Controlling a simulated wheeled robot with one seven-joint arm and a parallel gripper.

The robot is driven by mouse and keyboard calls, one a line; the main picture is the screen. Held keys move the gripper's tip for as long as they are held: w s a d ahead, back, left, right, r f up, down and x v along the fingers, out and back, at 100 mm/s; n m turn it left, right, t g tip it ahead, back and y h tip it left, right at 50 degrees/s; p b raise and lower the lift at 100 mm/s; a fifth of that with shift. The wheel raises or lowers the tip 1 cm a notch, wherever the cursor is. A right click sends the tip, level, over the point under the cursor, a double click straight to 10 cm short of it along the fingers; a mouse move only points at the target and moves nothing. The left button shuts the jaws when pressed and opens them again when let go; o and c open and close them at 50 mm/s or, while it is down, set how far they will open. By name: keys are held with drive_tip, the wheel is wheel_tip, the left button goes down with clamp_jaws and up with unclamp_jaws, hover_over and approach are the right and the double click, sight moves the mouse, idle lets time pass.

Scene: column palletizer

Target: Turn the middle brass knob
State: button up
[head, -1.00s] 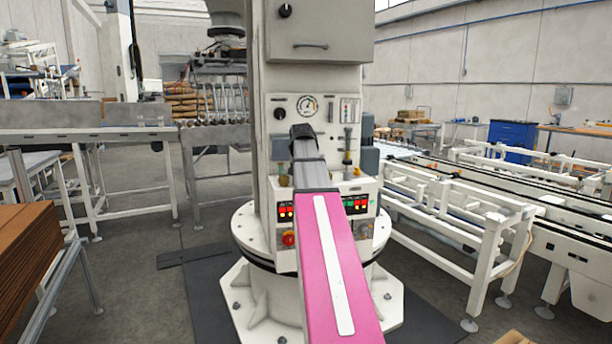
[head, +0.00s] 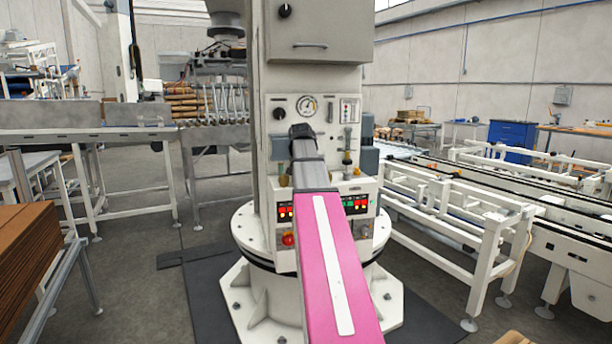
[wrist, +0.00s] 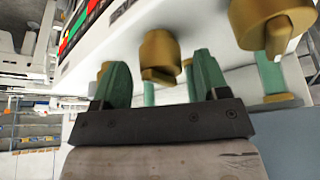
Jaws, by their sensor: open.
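In the wrist view a brass knob (wrist: 160,52) shows between the two green fingertips of my open gripper (wrist: 159,68). It looks like the middle one of the row. The fingers stand on either side of it with gaps; I cannot tell how far they reach around it. A larger-looking brass knob (wrist: 262,22) is at the upper right, and another is mostly hidden behind the left finger. In the head view my pink arm and dark wrist cover the middle of the panel (head: 335,112), hiding the middle knob and the fingers.
The knobs are on a white machine column (head: 312,78) with a pressure gauge (head: 307,106) and lit red and green displays (head: 356,203). A red button (head: 288,239) is low on the panel. White conveyors (head: 455,190) stand right, brown cardboard (head: 27,260) left.

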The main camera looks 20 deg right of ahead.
drive_tip(key=v, duration=1)
drive_tip(key=shift+s+r, duration=0.15)
drive_tip(key=shift+r, duration=0.2)
